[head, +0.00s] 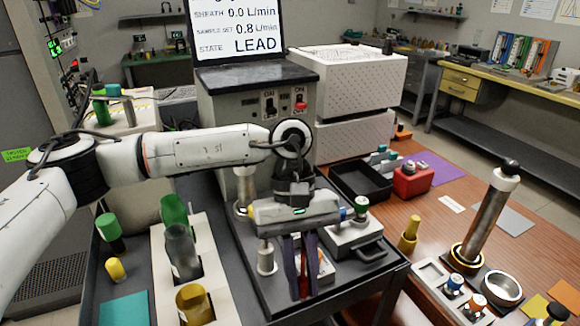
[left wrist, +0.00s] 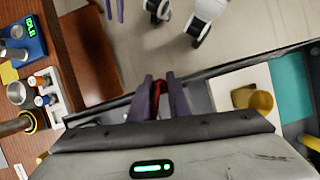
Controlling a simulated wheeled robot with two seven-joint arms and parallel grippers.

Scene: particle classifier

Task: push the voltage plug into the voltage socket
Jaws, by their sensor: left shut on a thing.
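My left gripper (head: 301,290) points down over the dark cart top, in front of the instrument. Its purple fingers are shut on a slim red piece (head: 303,280), which looks like the voltage plug. The red piece also shows between the fingertips in the left wrist view (left wrist: 158,92). Its lower end is partly hidden by the fingers. I cannot make out the voltage socket; the gripper covers part of the cart top. Two purple fingers of my right gripper (left wrist: 114,9) show apart at the top edge of the left wrist view, with nothing seen between them.
The grey instrument (head: 245,105) with its LEAD screen stands behind the gripper. A white rack (head: 216,262) with bottles stands left. A white device with a dark handle (head: 349,238) stands close right. The wooden table (head: 440,210) holds a metal column (head: 486,218) and a black tray (head: 362,182).

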